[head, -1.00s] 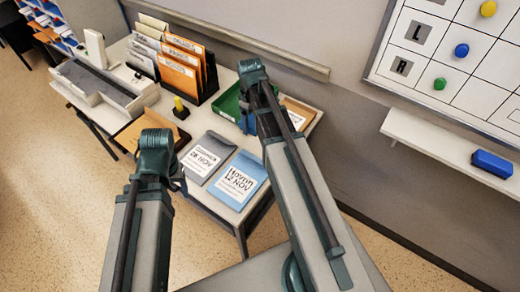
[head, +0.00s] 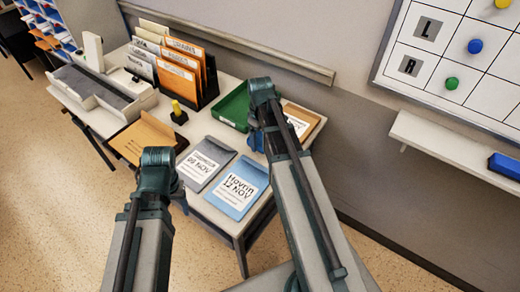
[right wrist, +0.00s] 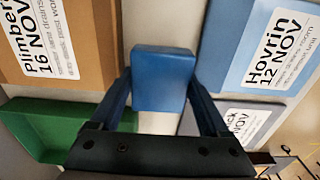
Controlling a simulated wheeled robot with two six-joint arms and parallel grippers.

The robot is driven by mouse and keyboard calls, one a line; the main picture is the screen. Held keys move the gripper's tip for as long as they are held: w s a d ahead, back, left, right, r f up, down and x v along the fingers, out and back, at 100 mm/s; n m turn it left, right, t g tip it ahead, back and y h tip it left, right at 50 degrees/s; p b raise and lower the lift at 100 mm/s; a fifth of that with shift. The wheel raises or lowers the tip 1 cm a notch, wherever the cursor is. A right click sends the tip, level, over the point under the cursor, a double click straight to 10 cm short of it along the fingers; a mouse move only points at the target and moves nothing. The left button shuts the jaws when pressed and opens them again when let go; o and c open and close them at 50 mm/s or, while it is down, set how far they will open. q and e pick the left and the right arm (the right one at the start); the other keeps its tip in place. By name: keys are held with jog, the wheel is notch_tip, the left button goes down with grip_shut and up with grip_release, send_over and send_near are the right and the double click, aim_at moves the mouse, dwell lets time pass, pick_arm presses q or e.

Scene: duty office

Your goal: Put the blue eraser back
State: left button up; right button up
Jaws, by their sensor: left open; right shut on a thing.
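In the right wrist view a plain blue block, the blue eraser (right wrist: 163,78), sits between the fingertips of my right gripper (right wrist: 162,85), which is shut on it. In the head view my right gripper (head: 256,138) is over the table's right part, beside the green tray, and its arm hides much of the eraser. I cannot tell the gap to the table. My left gripper (head: 170,188) is open in front of the table, its fingers mostly hidden. A second blue block (head: 505,166) lies on the white ledge (head: 450,143) under the board.
The green tray (head: 233,107) looks empty. Grey (head: 205,163) and blue (head: 240,188) folders lie at the table's front, with brown ones (head: 146,137) on both sides. A file rack (head: 209,82) and a yellow-topped stamp (head: 179,112) stand behind. The board (head: 495,95) hangs right.

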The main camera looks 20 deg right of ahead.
jog(key=shift+f+b, duration=1.95)
jog(key=shift+r, duration=0.15)
jog(key=o, duration=0.7)
jog(key=shift+f, duration=0.2)
jog(key=o, duration=0.3)
jog(key=shift+o, duration=0.2)
jog(key=shift+r, duration=0.15)
